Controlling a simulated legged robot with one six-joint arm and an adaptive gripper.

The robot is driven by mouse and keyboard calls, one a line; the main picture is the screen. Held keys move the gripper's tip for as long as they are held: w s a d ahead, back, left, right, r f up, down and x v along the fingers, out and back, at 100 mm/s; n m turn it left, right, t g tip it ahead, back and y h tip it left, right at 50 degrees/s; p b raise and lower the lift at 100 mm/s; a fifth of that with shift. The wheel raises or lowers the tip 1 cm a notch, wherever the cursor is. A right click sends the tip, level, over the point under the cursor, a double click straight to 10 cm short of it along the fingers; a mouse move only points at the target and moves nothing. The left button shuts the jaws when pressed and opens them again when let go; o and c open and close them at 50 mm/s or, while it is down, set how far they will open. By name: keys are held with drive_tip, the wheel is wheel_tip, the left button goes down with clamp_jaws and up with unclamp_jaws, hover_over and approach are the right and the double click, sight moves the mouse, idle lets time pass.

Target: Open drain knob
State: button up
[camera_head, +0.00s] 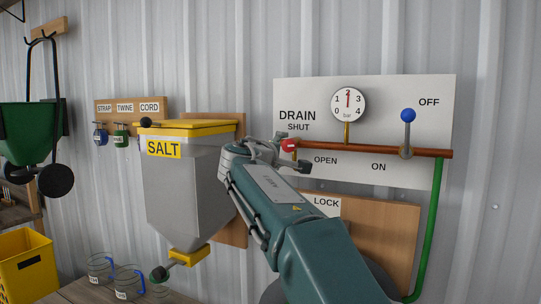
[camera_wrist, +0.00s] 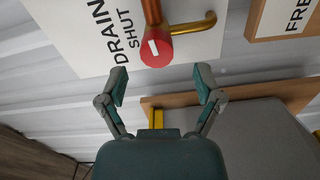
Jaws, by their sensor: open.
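The red drain knob (camera_head: 289,145) is on the left end of a copper pipe (camera_head: 370,150), against a white panel marked DRAIN, SHUT and OPEN. In the wrist view the round red knob (camera_wrist: 155,50) has a white mark on its rim, and a bent brass spout (camera_wrist: 192,26) is beside it. My gripper (camera_head: 293,160) is at the knob's left end in the head view, partly hidden by my own arm. In the wrist view my gripper (camera_wrist: 162,80) is open and empty. The knob lies just beyond the fingertips, roughly centred between them, with no contact visible.
A pressure gauge (camera_head: 348,104) and a blue-tipped lever (camera_head: 408,130) are on the pipe. A grey salt hopper (camera_head: 185,185) with a yellow lid stands close to the left of my gripper. A wooden LOCK board (camera_head: 390,235) is below the panel.

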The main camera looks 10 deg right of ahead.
drive_tip(key=v, duration=0.7)
drive_tip(key=shift+s+a, duration=0.2)
drive_tip(key=shift+a, duration=0.05)
drive_tip(key=shift+f, duration=0.15)
drive_tip(key=s+d+f+m+g+y, duration=0.25)
drive_tip(key=s+d+f, duration=0.25)
drive_tip(key=s+f, duration=0.25)
drive_tip(key=s+d+f+m+g+y, duration=0.2)
drive_tip(key=s+d+f+g, duration=0.25)
drive_tip(key=s+f, duration=0.3)
drive_tip(key=s+a+f+m+g+y, duration=0.2)
drive_tip(key=s+f+m+y, duration=0.3)
drive_tip(key=s+f, duration=1.3)
drive_tip(key=shift+s+a, duration=0.4)
drive_tip(key=shift+s, duration=0.7)
